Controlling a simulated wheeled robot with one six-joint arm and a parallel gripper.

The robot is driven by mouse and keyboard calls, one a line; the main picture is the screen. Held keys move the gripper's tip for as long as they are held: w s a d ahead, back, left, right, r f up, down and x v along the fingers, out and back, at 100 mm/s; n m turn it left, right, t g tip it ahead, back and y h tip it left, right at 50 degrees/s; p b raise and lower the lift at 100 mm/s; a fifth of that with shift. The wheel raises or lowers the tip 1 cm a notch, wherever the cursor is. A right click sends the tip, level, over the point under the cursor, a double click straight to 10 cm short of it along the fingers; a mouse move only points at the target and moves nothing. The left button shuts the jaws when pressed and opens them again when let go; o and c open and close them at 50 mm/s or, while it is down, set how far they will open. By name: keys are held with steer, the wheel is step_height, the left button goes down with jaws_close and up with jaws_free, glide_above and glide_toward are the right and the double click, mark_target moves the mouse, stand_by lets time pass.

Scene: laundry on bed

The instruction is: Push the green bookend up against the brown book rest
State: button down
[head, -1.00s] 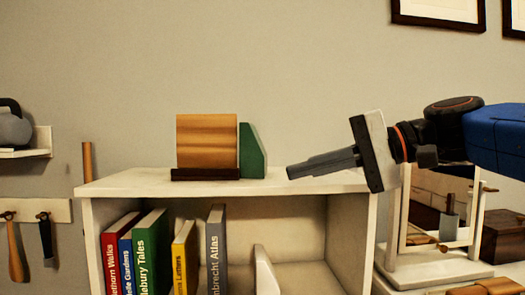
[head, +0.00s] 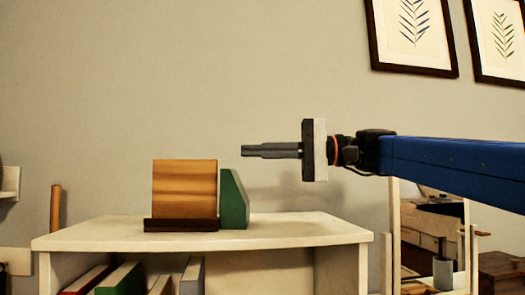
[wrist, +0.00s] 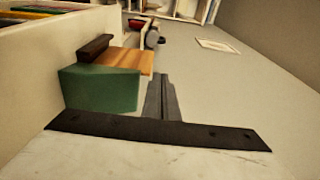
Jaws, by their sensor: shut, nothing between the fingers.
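The green bookend (head: 234,203) stands upright on the white shelf top, just right of the brown book rest (head: 185,190). The rest has a light wood panel and a dark ledge at its foot. Only a very thin gap, if any, shows between them; I cannot tell whether they touch. My gripper (head: 246,151) is shut and empty, level, pointing left, just above and right of the bookend's top, apart from it. In the wrist view the bookend (wrist: 100,90) lies left of my fingers (wrist: 160,78), with the book rest (wrist: 125,60) beyond it.
The white shelf top (head: 290,230) is clear to the right of the bookend. Several books (head: 120,280) stand in the compartment below. A mirror stand (head: 395,240) stands right of the shelf, under my arm. Framed pictures (head: 412,30) hang on the wall at upper right.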

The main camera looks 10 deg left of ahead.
glide_above(246, 195)
steer(key=w+a, duration=0.1)
steer(key=w, duration=0.4)
steer(key=f, duration=1)
steer(key=shift+s+a, duration=0.2)
steer(key=shift+s, duration=0.2)
steer(key=shift+s+d, duration=0.2)
steer(key=shift+s, duration=0.1)
steer(key=shift+s+d, duration=0.35)
steer(key=shift+s, duration=0.5)
steer(key=shift+w, duration=0.1)
